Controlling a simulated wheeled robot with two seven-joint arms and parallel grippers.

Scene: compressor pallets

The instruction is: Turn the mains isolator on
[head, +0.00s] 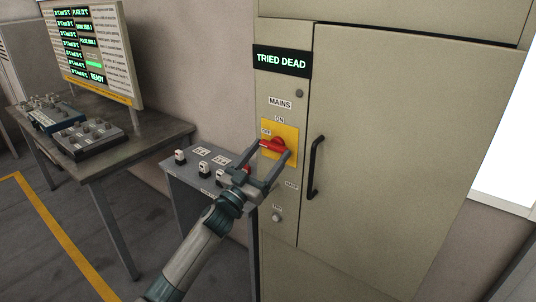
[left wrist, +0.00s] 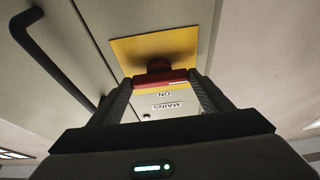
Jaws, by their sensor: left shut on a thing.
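The mains isolator is a red handle (head: 272,143) on a yellow plate (head: 291,133) on the grey-beige cabinet front. ON is printed above the plate and OFF at its upper left. The handle lies roughly level across the plate in the head view. My left gripper (head: 275,153) reaches up to it with a finger at each end, shut on the handle. In the left wrist view the red handle (left wrist: 160,77) sits between the two fingertips (left wrist: 160,84), with the yellow plate (left wrist: 130,52) behind. My right gripper is not in view.
A display (head: 282,61) above reads TRIED DEAD. A black door handle (head: 315,168) stands close to the right of my gripper. A small grey switch console (head: 183,172) is below left. A bench (head: 150,140) with control boxes and a lit board (head: 95,50) stand further left.

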